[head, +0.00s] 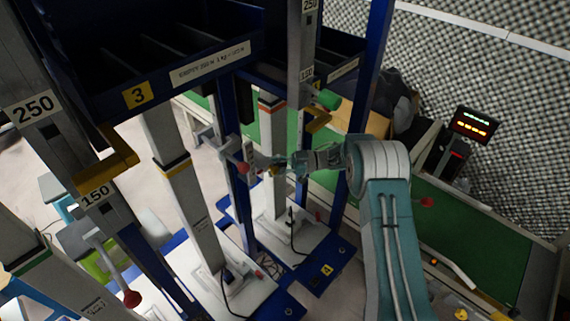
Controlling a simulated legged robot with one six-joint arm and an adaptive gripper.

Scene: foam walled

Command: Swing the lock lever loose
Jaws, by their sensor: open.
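A lock lever with a red knob (243,168) is at mid-picture, beside a grey clamp (229,146) on a blue upright. My gripper (272,166) is just right of the red knob, reaching left toward it. The gripper is open and looks small and partly blurred against the posts. I cannot tell whether its fingers touch the knob or are around it. A second lever with a red ball knob (131,298) hangs from the left post at lower left, away from my gripper.
Grey posts with height labels and blue uprights (381,60) stand close around my arm. A dark bin (150,50) marked 3 hangs above left. White base plates (282,238) lie below. A green worktop (470,235) and a small lit display (474,125) are at right.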

